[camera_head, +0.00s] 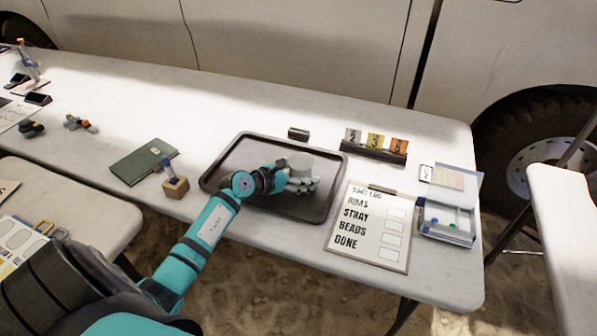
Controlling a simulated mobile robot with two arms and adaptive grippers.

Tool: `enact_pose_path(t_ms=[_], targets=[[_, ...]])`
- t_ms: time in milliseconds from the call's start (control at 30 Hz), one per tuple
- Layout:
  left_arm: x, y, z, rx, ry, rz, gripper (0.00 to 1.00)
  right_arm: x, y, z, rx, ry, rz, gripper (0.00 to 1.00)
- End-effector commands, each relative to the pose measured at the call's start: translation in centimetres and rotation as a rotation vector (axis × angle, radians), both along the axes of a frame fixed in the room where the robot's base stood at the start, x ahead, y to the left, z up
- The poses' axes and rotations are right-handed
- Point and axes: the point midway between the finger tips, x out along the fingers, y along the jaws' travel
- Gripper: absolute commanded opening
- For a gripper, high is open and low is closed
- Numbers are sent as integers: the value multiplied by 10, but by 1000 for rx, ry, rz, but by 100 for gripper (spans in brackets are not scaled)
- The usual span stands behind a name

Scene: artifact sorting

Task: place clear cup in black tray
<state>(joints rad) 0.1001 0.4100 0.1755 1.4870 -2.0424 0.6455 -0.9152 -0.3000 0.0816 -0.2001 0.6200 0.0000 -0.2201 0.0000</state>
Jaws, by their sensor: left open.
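The black tray (213,180) is a dark, shallow rectangle with a raised rim, lying on the white table in the middle of the camera_head view. My left gripper (304,183) is over the right half of the tray, with its fingers pointing right. A small pale grey round thing, which looks like the clear cup (301,162), shows at the fingers, inside the tray's outline. The gripper is open, and its fingers partly hide the cup's lower part. I cannot tell whether the fingers touch it. My right gripper is out of view.
A sort log board (370,228) lies right of the tray, with a clear box (446,222) beyond it. Numbered cards (375,143) stand behind. A green notebook (143,161) and a wooden block (176,187) lie to the left. A small dark block (298,134) sits behind the tray.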

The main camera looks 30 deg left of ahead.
Motion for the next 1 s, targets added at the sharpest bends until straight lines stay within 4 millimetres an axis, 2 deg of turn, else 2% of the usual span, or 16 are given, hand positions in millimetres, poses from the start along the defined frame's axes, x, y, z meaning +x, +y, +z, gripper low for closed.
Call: enact_pose_path(t_ms=[167, 500, 700, 1000], targets=[[-8, 3, 6, 2, 1, 1, 84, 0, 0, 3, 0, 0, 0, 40], [-72, 18, 31, 4, 3, -2, 84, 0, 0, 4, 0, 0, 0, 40], [-99, 25, 44, 1, 2, 0, 84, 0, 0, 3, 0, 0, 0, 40], [-108, 27, 49, 0, 0, 0, 84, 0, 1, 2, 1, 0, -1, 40]])
